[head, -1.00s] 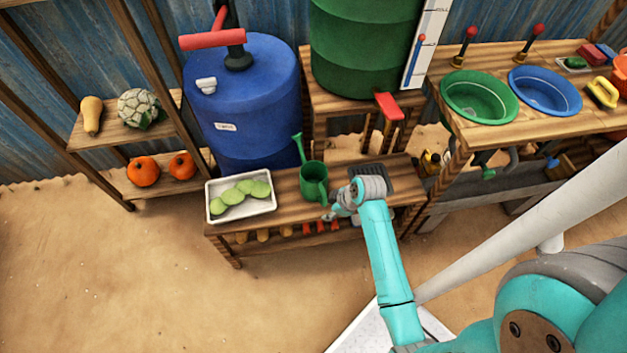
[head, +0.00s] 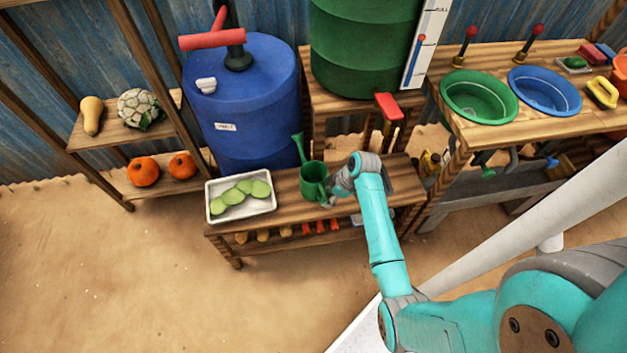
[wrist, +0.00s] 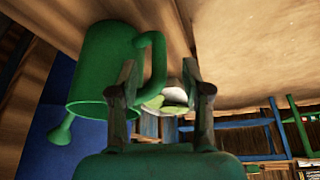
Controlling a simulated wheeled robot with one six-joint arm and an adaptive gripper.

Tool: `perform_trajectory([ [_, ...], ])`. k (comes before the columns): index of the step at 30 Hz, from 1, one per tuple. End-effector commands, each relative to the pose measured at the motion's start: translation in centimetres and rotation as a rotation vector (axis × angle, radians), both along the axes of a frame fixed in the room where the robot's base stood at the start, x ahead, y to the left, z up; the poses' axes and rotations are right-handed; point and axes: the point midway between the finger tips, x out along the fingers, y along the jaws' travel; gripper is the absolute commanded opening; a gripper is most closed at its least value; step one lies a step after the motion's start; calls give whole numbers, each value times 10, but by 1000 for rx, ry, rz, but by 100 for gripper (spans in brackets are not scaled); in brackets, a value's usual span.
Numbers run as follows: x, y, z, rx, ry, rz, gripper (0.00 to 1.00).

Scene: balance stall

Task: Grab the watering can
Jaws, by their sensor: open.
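A green watering can (head: 312,182) stands upright on the low wooden bench, its spout pointing up toward the blue barrel. In the wrist view the watering can (wrist: 103,68) fills the upper left, with its curved handle (wrist: 156,62) at its right side. My gripper (head: 333,195) is just right of the can in the head view. In the wrist view my gripper (wrist: 160,85) has its two fingers apart, with the handle showing between them, close to the left finger. I cannot tell whether the finger touches the can.
A white tray (head: 213,208) with green slices sits left of the can on the bench (head: 287,205). A blue barrel (head: 245,105) with a red-handled pump stands behind. A green drum (head: 365,50) and a counter with green (head: 480,97) and blue basins (head: 545,92) are to the right.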

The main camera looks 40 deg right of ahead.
Motion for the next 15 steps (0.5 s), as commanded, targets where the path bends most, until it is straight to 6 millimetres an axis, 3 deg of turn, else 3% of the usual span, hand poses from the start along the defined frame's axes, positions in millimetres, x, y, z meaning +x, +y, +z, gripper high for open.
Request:
perform_trajectory([
  [7,11,6,-33,2,2,1,48],
  [15,14,8,-41,0,0,0,48],
])
